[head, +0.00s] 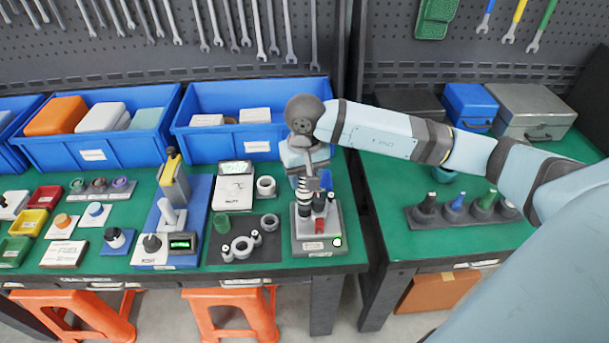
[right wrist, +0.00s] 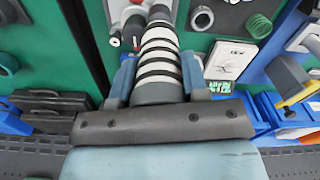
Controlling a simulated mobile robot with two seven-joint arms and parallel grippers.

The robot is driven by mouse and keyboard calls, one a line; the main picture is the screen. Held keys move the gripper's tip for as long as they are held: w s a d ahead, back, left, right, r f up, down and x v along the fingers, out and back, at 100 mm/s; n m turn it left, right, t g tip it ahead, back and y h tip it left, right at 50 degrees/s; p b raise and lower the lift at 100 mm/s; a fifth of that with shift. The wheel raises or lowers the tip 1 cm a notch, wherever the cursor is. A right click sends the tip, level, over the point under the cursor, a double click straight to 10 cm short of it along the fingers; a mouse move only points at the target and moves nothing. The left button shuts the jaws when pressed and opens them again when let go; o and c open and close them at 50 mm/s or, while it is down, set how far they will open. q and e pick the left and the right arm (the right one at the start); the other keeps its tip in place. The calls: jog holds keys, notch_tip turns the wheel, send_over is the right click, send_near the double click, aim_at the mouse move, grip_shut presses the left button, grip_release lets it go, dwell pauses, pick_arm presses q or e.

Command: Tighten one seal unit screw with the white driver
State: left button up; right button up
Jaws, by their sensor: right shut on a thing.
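My right gripper (head: 309,176) is shut on the white driver (head: 304,190), a white shaft with black rings. In the right wrist view the driver (right wrist: 159,52) sits between the two fingers (right wrist: 160,85), pointing away from the wrist. The seal unit (head: 303,239) is a grey block at the table's front right, with black-topped posts, a red part and a green light. The driver is upright above its left part; its tip is hidden, so I cannot tell whether it touches a screw. The unit shows partly at the top of the right wrist view (right wrist: 120,22). My left gripper is not in view.
A driver rack (head: 424,219) stands on the right table (head: 400,241), across a gap. Left of the seal unit are a dark mat (head: 264,255) with rings and a small scale (head: 234,191). Blue bins (head: 226,146) stand close behind.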

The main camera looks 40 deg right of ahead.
jog(key=shift+f+b, duration=0.1)
jog(key=shift+b, duration=0.4)
dwell(1.0)
jog(key=shift+r+p, duration=0.95)
jog(key=shift+r, duration=1.6)
